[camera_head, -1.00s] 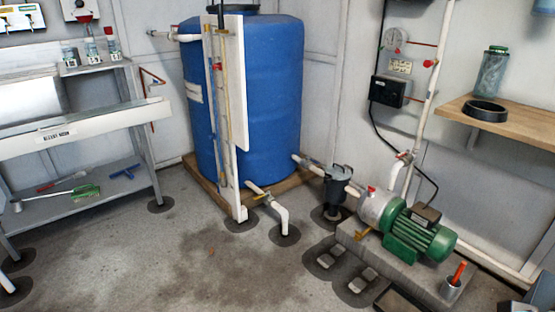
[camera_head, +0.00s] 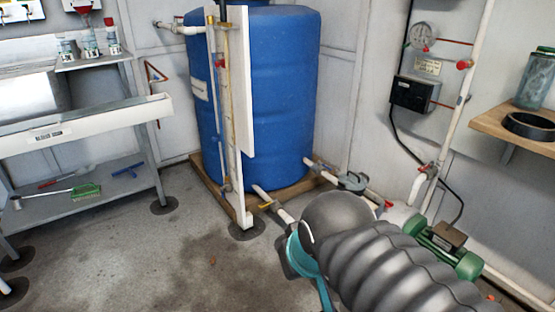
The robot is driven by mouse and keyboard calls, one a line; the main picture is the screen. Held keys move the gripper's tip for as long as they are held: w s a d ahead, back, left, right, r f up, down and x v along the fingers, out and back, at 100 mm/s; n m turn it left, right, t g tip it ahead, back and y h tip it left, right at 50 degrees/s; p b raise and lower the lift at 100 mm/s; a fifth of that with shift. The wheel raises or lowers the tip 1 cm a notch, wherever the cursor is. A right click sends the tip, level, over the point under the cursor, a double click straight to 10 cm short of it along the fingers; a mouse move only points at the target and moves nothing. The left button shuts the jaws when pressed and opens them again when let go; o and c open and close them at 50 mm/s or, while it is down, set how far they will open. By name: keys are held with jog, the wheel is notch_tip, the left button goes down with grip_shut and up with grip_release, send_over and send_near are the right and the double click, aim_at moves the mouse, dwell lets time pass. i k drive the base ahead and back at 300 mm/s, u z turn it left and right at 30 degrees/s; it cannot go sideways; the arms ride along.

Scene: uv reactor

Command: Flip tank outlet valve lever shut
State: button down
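The blue tank (camera_head: 275,95) stands at the back on a wooden base. A pipe leaves its lower right side, and the outlet valve (camera_head: 321,167) sits on this pipe close to the tank. Its lever is too small to tell whether it lies along or across the pipe. A second low pipe at the tank's front carries a small yellow lever (camera_head: 267,205). My grey ribbed arm with a teal part fills the lower right, in front of the pump. I cannot make out my gripper or its fingers.
A grey strainer (camera_head: 352,182) stands right of the outlet valve. The green pump (camera_head: 440,240) is partly hidden by my arm. A white upright board (camera_head: 236,90) stands before the tank. A metal bench (camera_head: 85,127) is at left; floor between is clear.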

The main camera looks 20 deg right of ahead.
aim_at(324, 165)
jog(key=u, duration=0.1)
jog(key=i, duration=1.3)
jog(key=z, duration=0.85)
jog(key=i, duration=0.9)
jog(key=z, duration=0.8)
